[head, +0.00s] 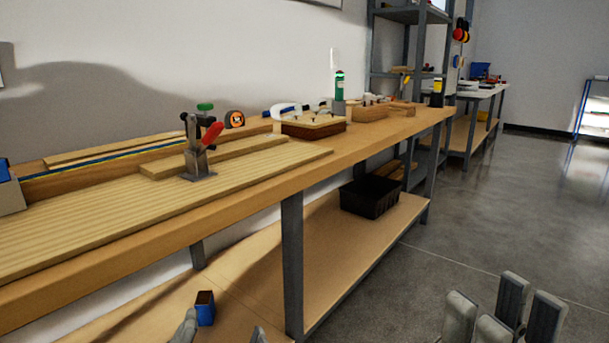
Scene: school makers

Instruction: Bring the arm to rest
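My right gripper (503,312) shows at the bottom right, with its grey finger pads pointing up over the concrete floor. Its fingers stand apart with nothing seen between them. My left gripper (222,331) shows only as two fingertips at the bottom edge, left of centre. These tips are well apart, and the rest of that gripper is cut off. A small blue box (206,312) with a brown top appears right beside the left fingertip. I cannot tell whether they touch. Both grippers appear below the level of the workbench top.
The wooden workbench (150,244) runs from the left to the back, carrying a red-handled clamp (203,150), boards and tools. A black crate (370,196) stands on its lower shelf (325,250). A metal rack (408,50) stands behind. The floor at right is clear.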

